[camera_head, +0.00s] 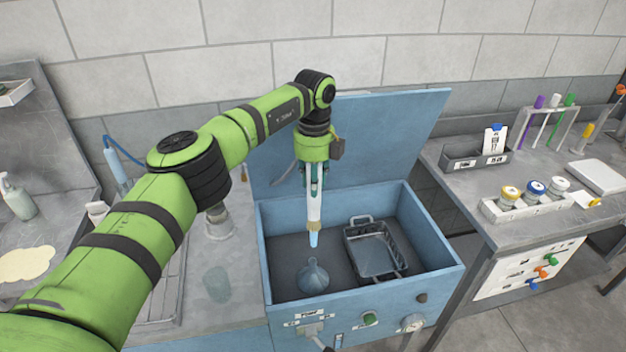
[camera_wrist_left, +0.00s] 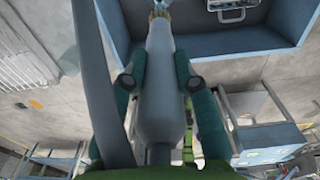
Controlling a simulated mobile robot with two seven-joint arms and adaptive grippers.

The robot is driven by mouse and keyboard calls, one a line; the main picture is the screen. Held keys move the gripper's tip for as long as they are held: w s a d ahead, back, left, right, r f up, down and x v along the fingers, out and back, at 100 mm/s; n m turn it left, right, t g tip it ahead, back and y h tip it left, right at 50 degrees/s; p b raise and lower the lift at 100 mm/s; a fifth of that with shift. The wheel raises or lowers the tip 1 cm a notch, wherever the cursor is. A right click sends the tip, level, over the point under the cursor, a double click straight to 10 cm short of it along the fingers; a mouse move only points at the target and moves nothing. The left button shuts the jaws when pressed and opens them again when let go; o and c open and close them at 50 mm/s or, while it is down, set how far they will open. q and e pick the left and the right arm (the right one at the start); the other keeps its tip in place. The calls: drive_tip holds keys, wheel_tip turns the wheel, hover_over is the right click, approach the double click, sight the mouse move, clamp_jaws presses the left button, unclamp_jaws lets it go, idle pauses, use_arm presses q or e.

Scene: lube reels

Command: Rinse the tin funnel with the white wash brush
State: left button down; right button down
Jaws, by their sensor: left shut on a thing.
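My left gripper (camera_head: 314,186) points down over the blue wash tub (camera_head: 365,312). It is shut on the white wash brush (camera_head: 314,208), which hangs upright with its tan collar and pale blue tip lowest. In the left wrist view the fingers (camera_wrist_left: 160,82) close on both sides of the brush handle (camera_wrist_left: 160,65). The tin funnel (camera_head: 313,278) sits on the tub floor at the front left, spout up. The brush tip is just above the spout in the head view; whether they touch I cannot tell. My right gripper is not in view.
A wire basket (camera_head: 375,250) stands in the tub, right of the funnel. The tub's blue lid (camera_head: 400,125) is raised behind. A clear cup (camera_head: 217,285) stands on the left counter. The right bench holds a tray of capped jars (camera_head: 523,208) and a tube rack (camera_head: 548,125).

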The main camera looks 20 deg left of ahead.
sight(312, 213)
use_arm(q)
drive_tip(key=shift+s+a+f+b, duration=0.1)
drive_tip(key=shift+f+b, duration=1.4)
drive_tip(key=shift+f, duration=1.15)
drive_tip(key=shift+a+f+b, duration=0.1)
drive_tip(key=shift+f+b, duration=1.35)
drive_tip(key=shift+f, duration=1.15)
drive_tip(key=shift+r, duration=0.15)
drive_tip(key=shift+r+p, duration=2.5)
drive_tip(key=shift+r, duration=0.95)
